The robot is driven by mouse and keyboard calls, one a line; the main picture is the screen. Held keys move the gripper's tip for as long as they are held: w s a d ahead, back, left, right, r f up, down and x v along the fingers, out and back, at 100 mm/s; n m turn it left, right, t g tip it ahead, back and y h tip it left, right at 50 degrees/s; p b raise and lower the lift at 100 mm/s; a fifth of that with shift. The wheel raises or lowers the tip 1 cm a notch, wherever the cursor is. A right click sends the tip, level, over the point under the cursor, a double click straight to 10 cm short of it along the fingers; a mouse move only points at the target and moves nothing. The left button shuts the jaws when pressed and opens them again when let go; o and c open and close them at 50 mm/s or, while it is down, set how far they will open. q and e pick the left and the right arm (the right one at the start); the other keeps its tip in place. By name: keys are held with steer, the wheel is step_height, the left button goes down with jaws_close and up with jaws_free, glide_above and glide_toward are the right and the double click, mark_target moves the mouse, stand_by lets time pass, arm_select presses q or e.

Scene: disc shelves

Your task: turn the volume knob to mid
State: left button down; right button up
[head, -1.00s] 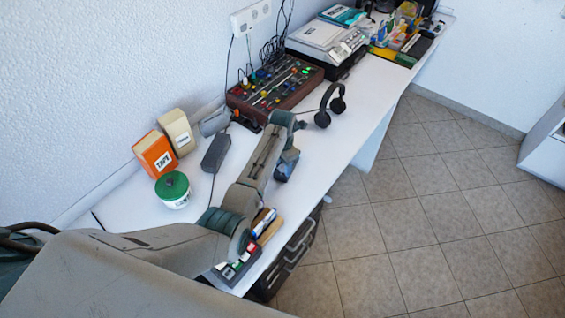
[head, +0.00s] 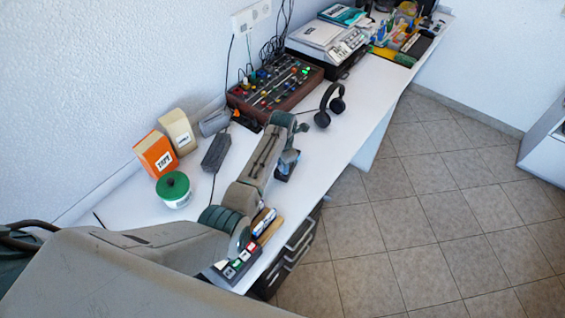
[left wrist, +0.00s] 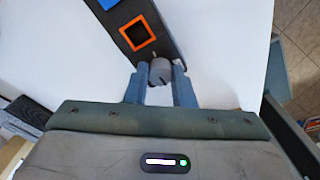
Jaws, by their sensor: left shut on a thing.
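The volume knob (left wrist: 160,72) is a small grey cylinder with a dark mark on its near side, in the left wrist view. It sits at the near end of a dark panel (left wrist: 152,56), which also bears an orange square frame (left wrist: 137,33) and a blue piece. My left gripper (left wrist: 159,77) has one finger on each side of the knob and is shut on it. In the head view my left gripper (head: 289,160) points down at the desk's front part; the knob is hidden there. My right gripper is in neither view.
Headphones (head: 323,118) and a mixer with many knobs (head: 275,90) stand beyond. A green-lidded jar (head: 173,188) and an orange tape box (head: 155,153) stand to the left. The desk edge drops to the tiled floor at right.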

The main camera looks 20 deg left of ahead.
arm_select(q)
steer(key=m+p, duration=0.1)
steer(key=m, duration=0.1)
steer(key=shift+r+m+p, duration=0.25)
steer(key=shift+m+p, duration=0.05)
steer(key=shift+p, duration=0.05)
steer(key=shift+f+m, duration=0.15)
steer(key=shift+m, duration=0.35)
stand_by(0.4)
steer(key=c, duration=1.2)
jaws_free()
